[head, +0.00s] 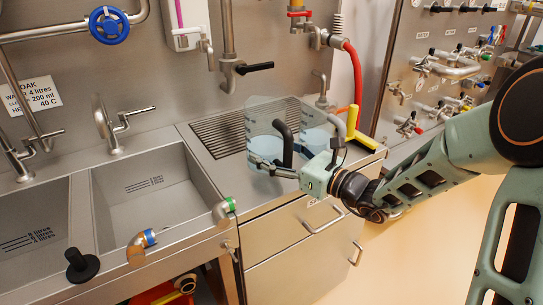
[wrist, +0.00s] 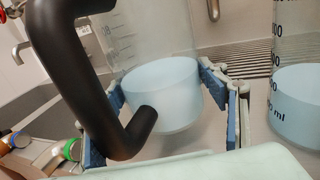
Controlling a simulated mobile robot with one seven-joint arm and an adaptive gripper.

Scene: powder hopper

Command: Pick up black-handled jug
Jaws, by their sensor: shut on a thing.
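The black-handled jug (head: 262,146) is clear, with pale blue liquid low inside. It is upright at the counter beside the sinks in the head view. In the wrist view the jug (wrist: 163,95) is between my blue-padded fingers, and its thick black handle (wrist: 80,85) crosses the left side, close to the camera. My gripper (head: 268,164) is shut on the jug's lower body; its fingers also show in the wrist view (wrist: 165,88). I cannot tell whether the jug's base touches the counter.
A drain grille (head: 220,135) lies behind. Steel sinks (head: 150,205) with taps are to the left. A red hose (head: 356,75) hangs behind.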

